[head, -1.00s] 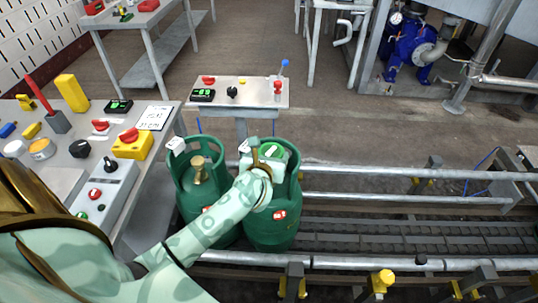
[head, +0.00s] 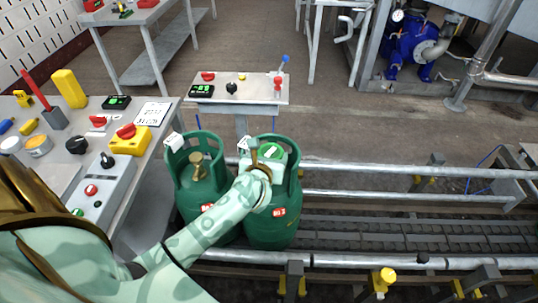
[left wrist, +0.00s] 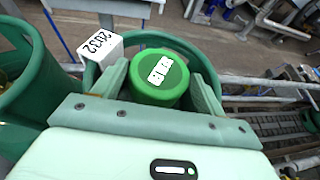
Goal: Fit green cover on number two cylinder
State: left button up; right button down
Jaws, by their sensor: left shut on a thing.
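The number two cylinder (head: 268,228) is the right one of two green gas cylinders and stands upright on the conveyor. Its red label (head: 279,212) faces me. My left gripper (head: 265,162) is inside its collar, shut on the green cover (head: 272,151). In the left wrist view the cover (left wrist: 158,92), with a white label on top, sits between the two fingers (left wrist: 162,82). The valve under the cover is hidden, so I cannot tell whether the cover touches it. The other cylinder (head: 186,190) has a bare brass valve (head: 198,166). My right gripper is not in view.
A white tag (left wrist: 101,45) sits on the number two cylinder's collar, close beside a finger. A worktable (head: 50,175) with buttons and tools is at left. A control stand (head: 262,97) is behind the cylinders. Conveyor rails (head: 400,263) run to the right; the rollers there are clear.

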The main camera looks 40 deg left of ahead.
pick_arm(q)
jog(key=shift+f+b, duration=0.6)
jog(key=shift+f, duration=0.35)
jog(key=o, duration=1)
jog(key=shift+d+r, duration=0.1)
jog(key=shift+o, duration=0.2)
jog(key=p+v, duration=0.4)
jog(key=v, duration=1.2)
jog(key=shift+d+r, duration=0.1)
jog(key=shift+d, duration=0.05)
